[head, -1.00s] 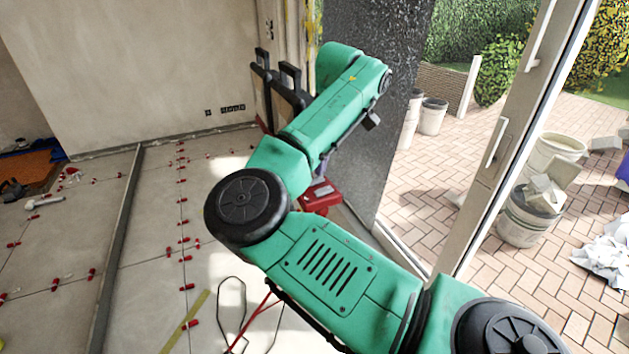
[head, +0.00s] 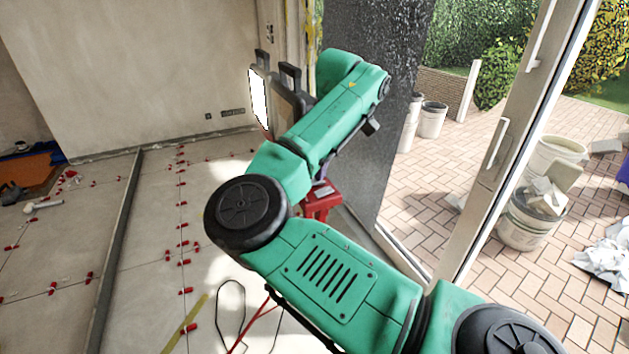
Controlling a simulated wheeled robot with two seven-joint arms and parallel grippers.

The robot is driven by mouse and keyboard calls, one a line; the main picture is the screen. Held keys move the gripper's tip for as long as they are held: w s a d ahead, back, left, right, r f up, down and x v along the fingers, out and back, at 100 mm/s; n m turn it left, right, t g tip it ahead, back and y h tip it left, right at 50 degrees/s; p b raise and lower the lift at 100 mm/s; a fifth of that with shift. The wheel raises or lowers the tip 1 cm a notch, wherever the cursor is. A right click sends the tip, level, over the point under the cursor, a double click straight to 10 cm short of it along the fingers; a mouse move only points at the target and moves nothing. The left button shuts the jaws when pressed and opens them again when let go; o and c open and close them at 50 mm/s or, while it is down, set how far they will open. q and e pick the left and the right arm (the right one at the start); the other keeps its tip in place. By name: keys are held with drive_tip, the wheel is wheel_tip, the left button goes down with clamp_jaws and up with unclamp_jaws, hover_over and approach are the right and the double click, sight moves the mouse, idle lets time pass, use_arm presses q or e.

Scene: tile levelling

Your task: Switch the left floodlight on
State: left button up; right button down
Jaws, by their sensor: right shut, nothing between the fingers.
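Two floodlights stand side by side on a red stand near the back wall's right end. The left floodlight (head: 259,98) shows a bright white, lit face. The right floodlight (head: 290,105) looks dark, and my right arm partly covers it. The red stand (head: 320,203) shows below my arm. My right arm reaches in from the lower right, with its wrist in front of and beside the lights. My right gripper is mostly hidden behind its own green links; it is shut and empty. Whether it touches a floodlight cannot be seen. My left gripper is not in view.
A dark wall panel (head: 375,40) stands just right of the lights, beside the glass door frame (head: 505,150). Black and red cables (head: 235,300) lie on the tiled floor below my arm. Red levelling clips (head: 183,226) line the tile joints. Open floor lies to the left.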

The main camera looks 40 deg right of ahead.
wheel_tip(320, 180, up, 7)
drive_tip(key=p, duration=0.4)
